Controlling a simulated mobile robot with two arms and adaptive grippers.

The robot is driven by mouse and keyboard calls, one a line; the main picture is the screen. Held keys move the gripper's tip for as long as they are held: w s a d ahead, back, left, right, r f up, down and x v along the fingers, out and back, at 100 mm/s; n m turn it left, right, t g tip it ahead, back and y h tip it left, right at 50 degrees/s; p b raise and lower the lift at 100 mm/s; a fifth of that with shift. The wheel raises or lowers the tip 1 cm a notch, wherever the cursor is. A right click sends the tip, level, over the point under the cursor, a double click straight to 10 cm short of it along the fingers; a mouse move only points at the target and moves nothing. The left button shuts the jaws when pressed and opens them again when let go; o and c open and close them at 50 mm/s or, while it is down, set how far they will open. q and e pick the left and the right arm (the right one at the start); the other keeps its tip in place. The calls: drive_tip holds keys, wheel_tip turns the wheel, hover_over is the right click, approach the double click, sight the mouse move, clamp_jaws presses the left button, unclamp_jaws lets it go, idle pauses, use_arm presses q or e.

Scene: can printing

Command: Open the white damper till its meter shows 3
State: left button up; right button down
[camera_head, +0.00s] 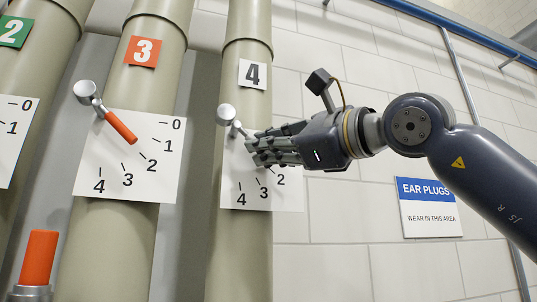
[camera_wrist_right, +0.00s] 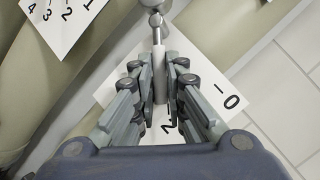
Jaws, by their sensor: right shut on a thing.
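The damper with the white "4" tag (camera_head: 252,74) is on the right-hand pipe. Its metal pivot (camera_head: 227,114) shows left of my right gripper (camera_head: 262,147), whose fingers hide most of the lever in the head view. In the right wrist view the white lever (camera_wrist_right: 160,76) is between the closed fingers (camera_wrist_right: 161,88). The lever points down-right on the white meter (camera_head: 256,191), roughly towards the 2. The 2, 3 and 4 show in the head view; 0 and 1 are hidden there. The 0 shows in the wrist view. My left gripper is out of view.
The neighbouring pipe has an orange "3" tag (camera_head: 143,52), its own meter (camera_head: 124,180) and an orange lever (camera_head: 121,128). Another orange handle (camera_head: 40,258) stands at lower left. An ear plugs sign (camera_head: 428,208) hangs on the tiled wall, behind my arm.

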drive_tip(key=c, duration=1.6)
unclamp_jaws()
drive_tip(key=shift+c, duration=0.2)
drive_tip(key=shift+d, duration=0.1)
drive_tip(key=v, duration=1.2)
drive_tip(key=shift+f, duration=0.1)
